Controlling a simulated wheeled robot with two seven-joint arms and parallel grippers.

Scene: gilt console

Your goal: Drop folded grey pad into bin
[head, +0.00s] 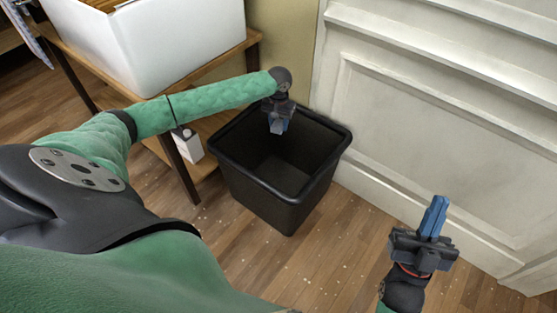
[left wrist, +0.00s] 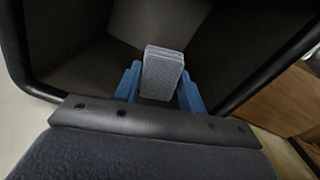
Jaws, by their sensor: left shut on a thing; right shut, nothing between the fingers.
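The black bin (head: 262,195) stands on the floor beside the wooden table, and its inside looks empty in the head view. My left gripper (head: 278,127) is over the far part of the bin opening. In the left wrist view my left gripper (left wrist: 160,88) is shut on the folded grey pad (left wrist: 162,72), which sits between its blue fingers. The dark inside of the bin (left wrist: 75,65) lies behind the pad. In the head view the pad is hard to make out. My right gripper (head: 435,215) is shut and empty, to the right of the bin above the floor.
A wooden table (head: 215,66) with a white box (head: 160,45) on it stands left of the bin. A small white carton (head: 188,144) is by the table leg. A pale panelled wall (head: 430,110) rises behind. The wooden floor in front is open.

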